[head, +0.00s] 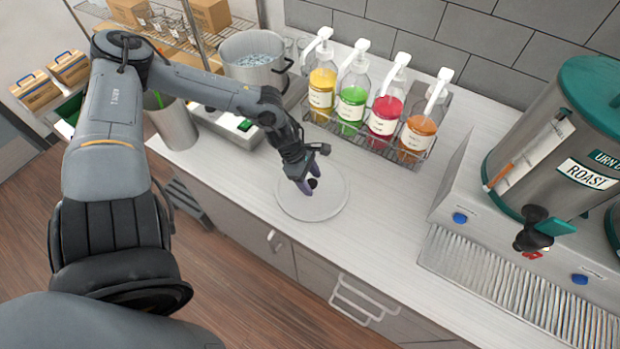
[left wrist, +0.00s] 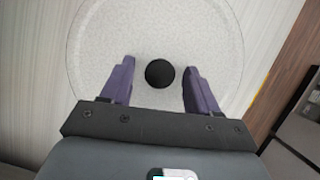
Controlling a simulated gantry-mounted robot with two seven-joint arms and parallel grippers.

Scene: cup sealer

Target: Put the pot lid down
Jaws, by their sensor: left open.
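The pot lid (head: 327,206) is a round, clear disc with a black knob. It lies flat on the white counter near its front edge, in front of the syrup bottles. My left gripper (head: 308,188) is right over the lid. Its purple fingers are open on either side of the black knob (left wrist: 159,73), with a gap visible on both sides in the left wrist view. The lid (left wrist: 160,25) fills much of that view. The pot (head: 256,62) stands uncovered at the back left, filled with pale contents. My right gripper is not in view.
Several pump bottles (head: 352,95) stand in a wire rack behind the lid. A steel urn (head: 545,150) with a drip tray (head: 510,290) is at the right. Between the lid and the urn the counter (head: 385,215) is clear. A tall metal bin (head: 172,125) stands at the left.

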